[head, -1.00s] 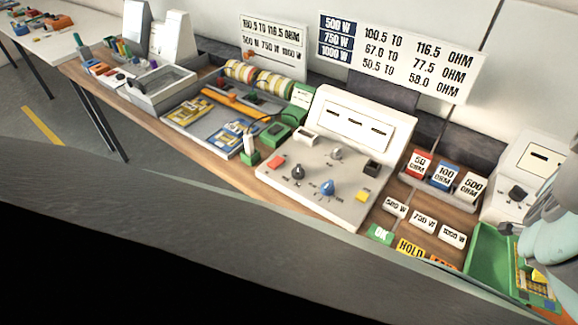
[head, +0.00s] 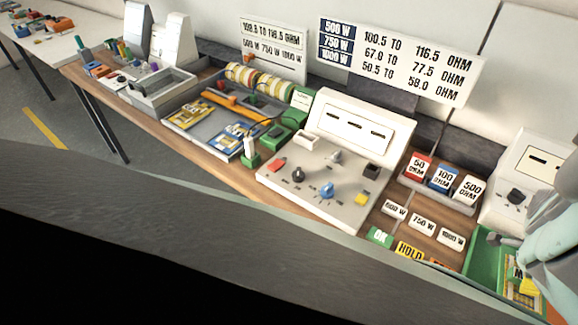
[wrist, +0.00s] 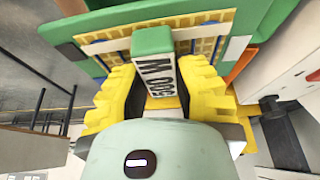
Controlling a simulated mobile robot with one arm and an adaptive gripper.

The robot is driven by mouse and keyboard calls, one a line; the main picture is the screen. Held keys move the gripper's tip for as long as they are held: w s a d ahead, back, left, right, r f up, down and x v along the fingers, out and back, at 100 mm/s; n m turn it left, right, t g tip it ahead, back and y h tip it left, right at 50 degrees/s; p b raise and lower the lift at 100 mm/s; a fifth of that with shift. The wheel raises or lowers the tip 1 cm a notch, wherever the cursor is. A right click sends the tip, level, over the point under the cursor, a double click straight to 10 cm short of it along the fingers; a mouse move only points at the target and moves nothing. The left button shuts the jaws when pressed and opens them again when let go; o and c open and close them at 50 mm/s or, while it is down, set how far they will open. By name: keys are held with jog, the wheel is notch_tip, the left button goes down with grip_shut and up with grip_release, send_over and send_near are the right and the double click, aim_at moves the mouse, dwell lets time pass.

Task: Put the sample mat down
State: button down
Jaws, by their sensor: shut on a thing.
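The sample mat, a yellow mesh with blue strips, shows in the wrist view (wrist: 205,42) and at the lower right of the head view (head: 514,283). A green-topped upright grip marked 500 W (wrist: 153,42) stands on it. My gripper (wrist: 157,92) has its yellow fingers shut on this grip, one on each side. In the head view my gripper (head: 528,286) is partly cut off by the right edge. The mat is over or in the green tray (head: 484,255); I cannot tell whether it touches the tray floor.
500 W, 750 W and 1000 W labels (head: 423,222) lie left of the green tray, with the green OK and yellow HOLD (head: 409,250) signs in front. A white control panel (head: 290,185) stands further left. A white device (head: 528,165) stands behind the tray.

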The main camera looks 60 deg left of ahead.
jog(key=shift+s+a+f, duration=0.15)
jog(key=shift+s+a, duration=0.05)
jog(key=shift+a, duration=0.05)
